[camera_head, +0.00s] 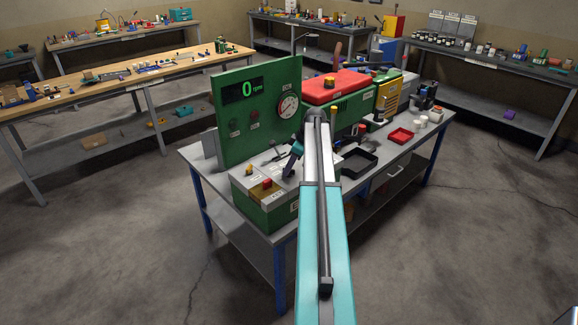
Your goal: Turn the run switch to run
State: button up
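A green control box (284,214) with a grey sloped top stands at the near left corner of the workbench. On its top are a red knob or button (267,183) and a small orange-yellow one (249,170), with labels too small to read. I cannot tell which control is the run switch or how it is set. Behind the box stands a green panel (236,108) with a display reading 0 rpm and a round gauge. What looks like my gripper (287,172), dark with a teal part, is just right of the knobs, at the box's back right. Its fingers are not clear.
The workbench (218,183) also holds a green machine with a red lid (334,86), a black tray (358,160) and a red tray (400,136). My arm crosses the bench's front and hides part of it. Other benches line the walls; the floor nearby is clear.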

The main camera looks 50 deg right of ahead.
jog(key=shift+c, duration=0.3)
grip_shut()
